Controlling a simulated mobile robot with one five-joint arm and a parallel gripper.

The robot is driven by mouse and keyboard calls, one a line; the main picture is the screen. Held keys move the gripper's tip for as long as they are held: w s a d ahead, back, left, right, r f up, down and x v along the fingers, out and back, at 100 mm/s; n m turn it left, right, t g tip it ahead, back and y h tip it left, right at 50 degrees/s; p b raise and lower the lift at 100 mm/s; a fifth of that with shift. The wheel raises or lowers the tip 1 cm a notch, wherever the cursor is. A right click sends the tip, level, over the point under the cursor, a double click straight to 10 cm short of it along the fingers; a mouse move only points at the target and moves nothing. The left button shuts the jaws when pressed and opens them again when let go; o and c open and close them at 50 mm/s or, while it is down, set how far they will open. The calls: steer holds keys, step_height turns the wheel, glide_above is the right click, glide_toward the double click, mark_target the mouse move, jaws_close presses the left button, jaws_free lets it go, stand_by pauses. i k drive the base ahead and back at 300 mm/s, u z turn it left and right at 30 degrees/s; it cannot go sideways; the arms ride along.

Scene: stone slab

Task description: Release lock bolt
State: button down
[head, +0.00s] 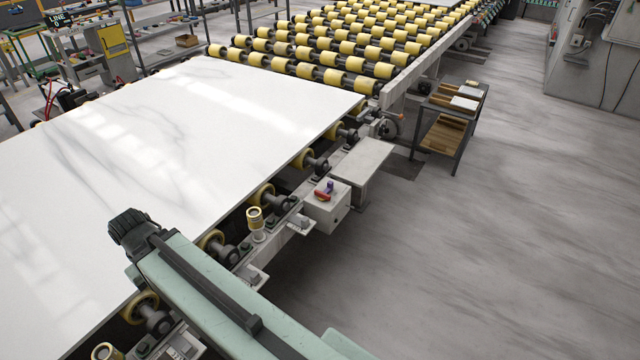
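No part is clearly recognisable as the lock bolt. A grey box (327,208) on the side of the roller conveyor carries a small red part (322,196) and a purple part (329,186) on top. A small bracket with fittings (299,222) sits just left of the box; its details are too small to make out. My teal arm link crosses the lower left, over the conveyor's near edge, with a black ribbed end above the slab. My gripper's fingers do not show.
A white marble slab (150,135) covers the near rollers. Yellow rollers (350,45) continue behind it. The grey floor (480,250) at right is clear.

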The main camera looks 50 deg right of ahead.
mark_target(330, 184)
steer(key=u, duration=0.1)
steer(key=i, duration=1)
steer(key=z, duration=0.1)
